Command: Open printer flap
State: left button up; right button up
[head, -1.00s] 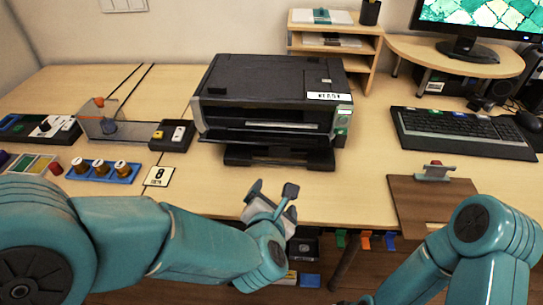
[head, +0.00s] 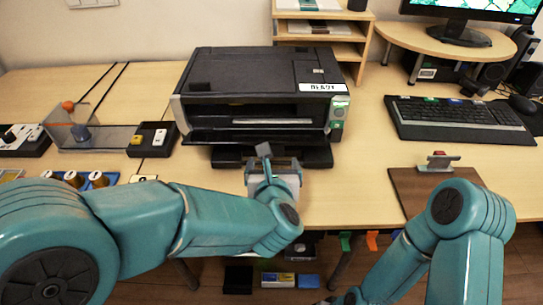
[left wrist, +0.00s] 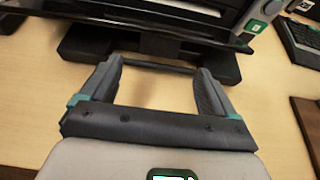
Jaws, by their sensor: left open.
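The black printer (head: 262,72) stands on the desk, with a dark front flap (head: 235,137) sticking out below its open front slot. The flap's edge also crosses the top of the left wrist view (left wrist: 150,22). My left gripper (head: 272,157) is just in front of the printer, near the flap and the printer's base. In the left wrist view the gripper (left wrist: 157,72) has its two fingers apart with nothing between them, pointing at the base (left wrist: 80,45). I see no clear contact with the flap. My right arm shows at the lower right, but its gripper is out of view.
A keyboard (head: 460,118) and a brown clipboard (head: 408,190) lie to the right. A wooden shelf (head: 350,45) stands behind the printer. A switch box (head: 153,139) and a clear-walled fixture (head: 78,137) are to the left. Bare desk lies between printer and clipboard.

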aim_at(272, 149)
pick_arm(q)
jog(key=x, duration=0.5)
jog(key=shift+w+f, duration=0.15)
jog(key=shift+w, duration=0.2)
jog(key=c, duration=1.5)
jog(key=r+g+p, duration=0.1)
jog(key=r+p, duration=0.1)
jog(key=p, duration=0.2)
jog(key=shift+w+a, duration=0.1)
jog(key=shift+f+g+p, duration=0.15)
jog(key=shift+g+p, duration=0.15)
jog(key=shift+p, duration=0.1)
jog(key=shift+f, duration=0.1)
